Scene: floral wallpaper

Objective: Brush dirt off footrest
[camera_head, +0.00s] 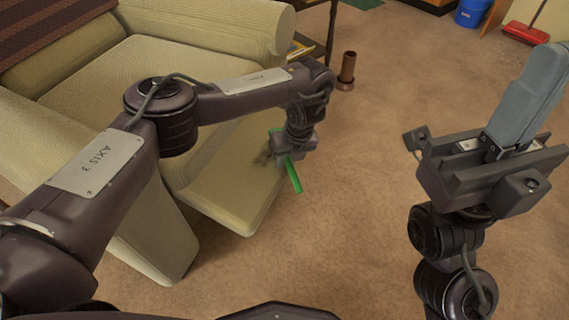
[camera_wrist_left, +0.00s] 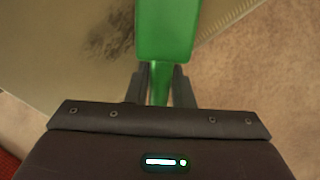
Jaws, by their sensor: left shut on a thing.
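The footrest (camera_head: 232,200) is the pale, low pad extending from the front of the cream recliner. A dark patch of dirt (camera_head: 264,156) lies on it; in the left wrist view the dirt (camera_wrist_left: 112,38) shows as a dark smudge left of the brush. My left gripper (camera_head: 288,157) is shut on a green brush (camera_head: 293,176), over the outer edge of the footrest. In the left wrist view the green brush (camera_wrist_left: 168,30) sticks out between the fingers. Whether it touches the footrest I cannot tell. My right gripper (camera_head: 530,95) is raised at the right, its fingers together and empty.
The cream recliner (camera_head: 140,75) fills the left, with a dark striped cloth on its back. A brown cylinder (camera_head: 346,70) stands on the carpet behind my left gripper. A blue bin (camera_head: 472,12) and a red sweeper (camera_head: 526,33) are at the back right. The middle carpet is clear.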

